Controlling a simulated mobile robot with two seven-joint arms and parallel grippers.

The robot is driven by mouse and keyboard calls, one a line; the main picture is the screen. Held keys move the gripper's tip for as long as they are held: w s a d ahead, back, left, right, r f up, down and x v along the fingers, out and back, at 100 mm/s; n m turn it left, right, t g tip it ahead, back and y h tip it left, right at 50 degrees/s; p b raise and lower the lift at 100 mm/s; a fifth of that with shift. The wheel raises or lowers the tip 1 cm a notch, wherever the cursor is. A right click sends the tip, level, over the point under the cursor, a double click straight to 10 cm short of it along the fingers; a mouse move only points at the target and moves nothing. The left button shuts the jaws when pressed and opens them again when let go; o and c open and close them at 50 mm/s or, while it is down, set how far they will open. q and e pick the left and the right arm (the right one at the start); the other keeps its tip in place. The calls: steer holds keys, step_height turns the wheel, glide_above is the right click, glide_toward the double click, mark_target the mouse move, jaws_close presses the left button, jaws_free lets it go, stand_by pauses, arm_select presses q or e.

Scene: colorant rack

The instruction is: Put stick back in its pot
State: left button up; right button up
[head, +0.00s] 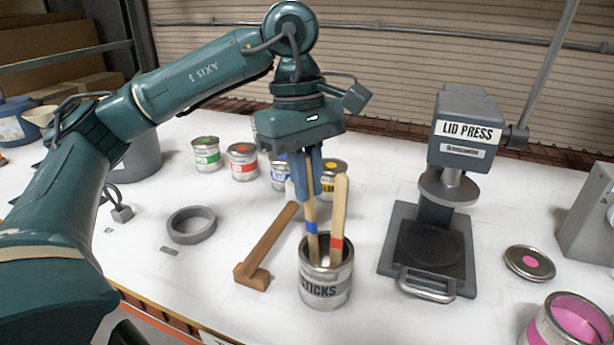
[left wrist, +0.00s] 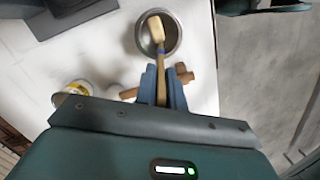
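The stick pot (head: 326,290), a metal can labelled STICKS, stands upright on the white table. A wooden stick with a red band (head: 339,215) leans in it. My left gripper (head: 307,180) is above the pot, its blue fingers shut on a wooden stick with a blue band (head: 312,243). That stick points down, nearly upright, and its lower end is at the pot's mouth; how deep it sits is hidden. In the left wrist view the held stick (left wrist: 161,66) runs between the fingers (left wrist: 163,88) towards the pot (left wrist: 173,45). My right gripper is not in view.
A wooden L-shaped tool (head: 268,246) lies just left of the pot. The lid press (head: 464,130) stands to the right, with a lid (head: 529,263) and an open pink can (head: 572,325) beyond. Green (head: 206,154) and red (head: 242,161) labelled cans stand behind, near a grey ring (head: 191,225).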

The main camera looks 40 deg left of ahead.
arm_select(q)
steer(key=o, duration=0.4)
steer(key=shift+o, duration=0.2)
